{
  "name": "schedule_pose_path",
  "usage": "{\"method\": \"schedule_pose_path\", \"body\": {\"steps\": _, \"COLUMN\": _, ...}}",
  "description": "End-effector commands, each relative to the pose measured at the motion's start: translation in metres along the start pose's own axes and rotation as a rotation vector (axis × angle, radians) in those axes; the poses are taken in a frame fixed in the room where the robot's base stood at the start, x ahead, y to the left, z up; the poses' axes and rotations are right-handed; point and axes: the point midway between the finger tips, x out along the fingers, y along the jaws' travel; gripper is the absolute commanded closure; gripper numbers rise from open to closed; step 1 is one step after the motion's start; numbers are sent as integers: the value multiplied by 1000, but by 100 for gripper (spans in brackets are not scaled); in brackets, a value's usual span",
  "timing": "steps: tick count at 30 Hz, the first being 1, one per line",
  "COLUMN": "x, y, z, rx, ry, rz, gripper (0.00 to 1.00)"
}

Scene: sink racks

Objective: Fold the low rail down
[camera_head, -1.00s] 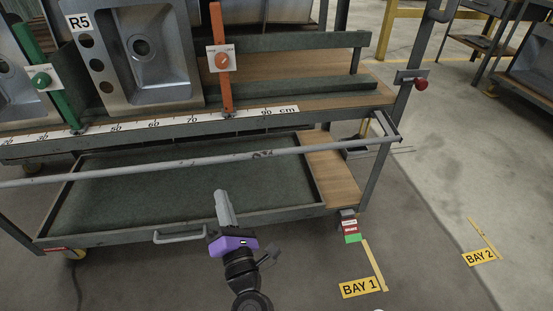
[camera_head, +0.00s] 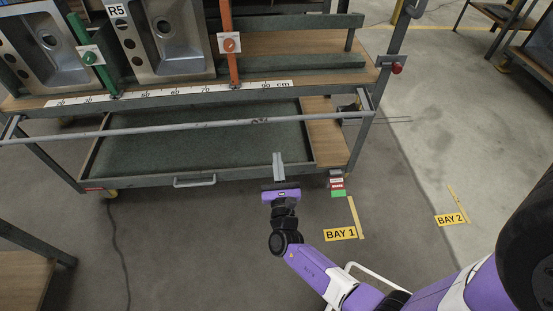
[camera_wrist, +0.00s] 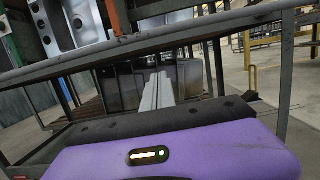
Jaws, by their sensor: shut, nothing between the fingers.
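The low rail (camera_head: 200,126) is a long grey bar across the front of the rack, standing out from it on side arms above the lower tray. It also crosses the wrist view (camera_wrist: 130,47) from lower left to upper right. My gripper (camera_head: 278,156) has its two grey fingers together and empty. In the head view the fingertips overlap the right part of the tray's front, below the rail in the picture. In the wrist view the fingertips (camera_wrist: 158,76) show just under the rail's line. I cannot tell the exact gap between them.
The lower tray (camera_head: 100,177) has a green mat and a front handle (camera_head: 195,181). A red knob (camera_head: 397,68) sits on the right post. Floor near BAY 1 (camera_head: 340,234) is clear.

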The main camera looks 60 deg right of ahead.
Motion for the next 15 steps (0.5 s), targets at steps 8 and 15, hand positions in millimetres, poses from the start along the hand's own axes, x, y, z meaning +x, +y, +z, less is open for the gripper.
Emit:
{"method": "schedule_pose_path", "body": {"steps": 8, "x": 57, "y": 0, "z": 0, "rx": 1, "ry": -2, "rz": -2, "gripper": 100}}
{"method": "schedule_pose_path", "body": {"steps": 15, "x": 77, "y": 0, "z": 26, "rx": 2, "ry": -1, "rz": 1, "gripper": 100}}
